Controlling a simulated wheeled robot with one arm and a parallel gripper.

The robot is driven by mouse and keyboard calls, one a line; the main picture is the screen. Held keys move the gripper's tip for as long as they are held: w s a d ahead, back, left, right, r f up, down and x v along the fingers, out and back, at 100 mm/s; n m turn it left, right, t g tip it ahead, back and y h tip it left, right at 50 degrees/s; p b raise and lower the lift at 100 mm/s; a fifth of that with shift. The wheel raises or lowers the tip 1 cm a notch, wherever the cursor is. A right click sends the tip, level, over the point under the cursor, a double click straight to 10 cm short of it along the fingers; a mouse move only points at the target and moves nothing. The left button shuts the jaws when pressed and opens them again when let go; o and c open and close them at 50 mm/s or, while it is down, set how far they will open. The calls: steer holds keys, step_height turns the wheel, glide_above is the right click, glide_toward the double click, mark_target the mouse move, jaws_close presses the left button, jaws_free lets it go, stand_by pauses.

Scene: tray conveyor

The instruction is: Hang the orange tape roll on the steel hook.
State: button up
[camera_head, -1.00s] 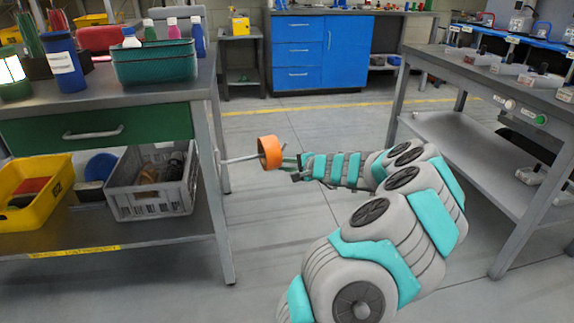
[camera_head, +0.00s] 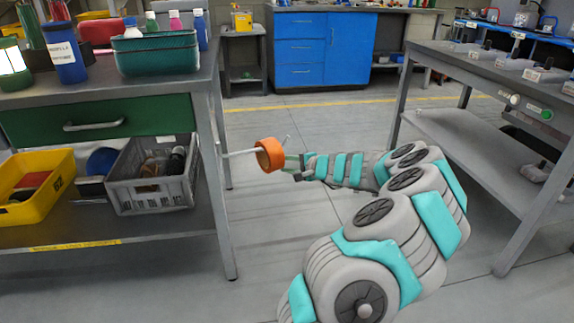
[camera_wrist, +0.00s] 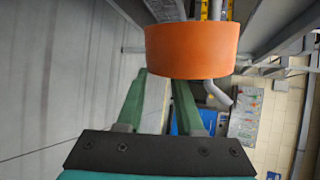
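The orange tape roll (camera_head: 269,154) is at the right side of the left workbench, around the steel hook. The hook's rod (camera_head: 238,154) comes out from the bench leg, and its upturned tip (camera_head: 288,138) shows past the roll's right side. In the wrist view the roll (camera_wrist: 191,50) hides part of the hook, and the bent end (camera_wrist: 217,95) sticks out of it. My gripper (camera_head: 290,160) reaches in from the right.
The left bench carries a teal basket (camera_head: 155,55), with a yellow bin (camera_head: 48,203) and grey crate (camera_head: 150,195) on its lower shelf. Another bench (camera_head: 480,140) stands at right. Blue cabinets (camera_head: 325,50) are behind. The floor between is clear.

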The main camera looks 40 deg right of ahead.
steer(key=shift+o, duration=1.2)
steer(key=v, duration=0.7)
steer(key=shift+s+r, duration=0.15)
steer(key=shift+s, duration=0.25)
steer(key=shift+a, duration=0.1)
